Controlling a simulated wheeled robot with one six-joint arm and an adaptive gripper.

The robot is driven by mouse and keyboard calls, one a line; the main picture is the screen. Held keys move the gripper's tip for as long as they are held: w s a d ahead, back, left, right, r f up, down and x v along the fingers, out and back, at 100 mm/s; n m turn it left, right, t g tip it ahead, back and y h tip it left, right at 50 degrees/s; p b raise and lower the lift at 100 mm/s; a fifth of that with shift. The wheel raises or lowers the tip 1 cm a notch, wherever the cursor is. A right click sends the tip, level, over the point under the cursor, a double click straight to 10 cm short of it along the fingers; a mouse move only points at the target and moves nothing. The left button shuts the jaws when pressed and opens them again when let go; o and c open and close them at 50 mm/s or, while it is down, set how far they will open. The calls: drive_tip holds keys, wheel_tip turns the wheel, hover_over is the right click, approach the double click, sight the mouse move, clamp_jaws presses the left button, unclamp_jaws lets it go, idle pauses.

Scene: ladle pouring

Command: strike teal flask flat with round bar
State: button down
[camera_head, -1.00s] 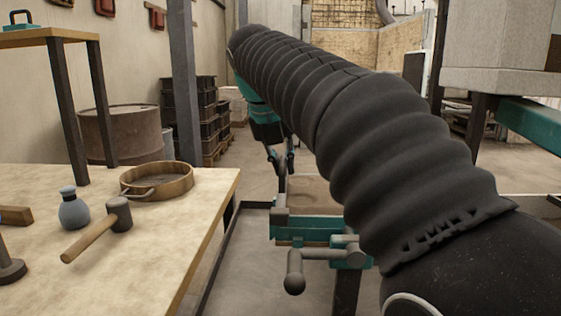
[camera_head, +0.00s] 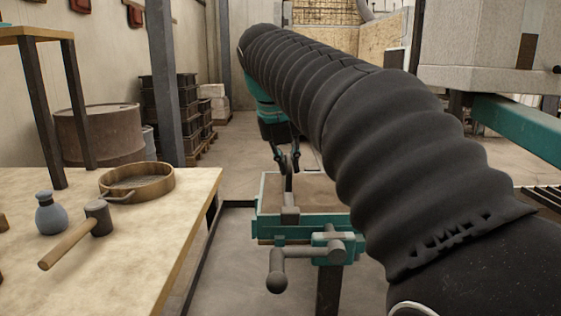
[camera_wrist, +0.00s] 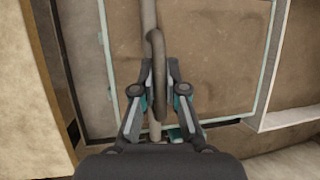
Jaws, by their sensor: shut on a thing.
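The teal flask (camera_head: 262,200) stands beyond the bench in the head view, with brown fill inside its frame. In the wrist view its thin teal edge (camera_wrist: 269,55) bounds the fill. My gripper (camera_head: 284,158), also in the wrist view (camera_wrist: 157,92), is over the flask, shut on the bent grey handle of the round bar (camera_wrist: 148,12). The bar runs lengthwise across the flask, left of its middle. Its near end (camera_head: 290,215) shows at the flask's near side. I cannot tell whether the bar touches the fill. My arm hides the flask's right part.
The bench (camera_head: 120,265) at left holds a mallet (camera_head: 98,216), a blue-grey bottle (camera_head: 51,214) and a round sieve (camera_head: 160,182). A grey clamp handle (camera_head: 277,270) sticks out below the flask. A teal beam (camera_head: 520,125) stands at right.

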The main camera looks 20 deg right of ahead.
sight(310, 190)
drive_tip(key=shift+s+d, duration=0.2)
drive_tip(key=shift+d, duration=0.45)
drive_tip(key=shift+s+d, duration=0.25)
drive_tip(key=shift+d, duration=0.4)
drive_tip(key=shift+s+d, duration=0.2)
drive_tip(key=shift+d, duration=0.45)
drive_tip(key=shift+d, duration=0.15)
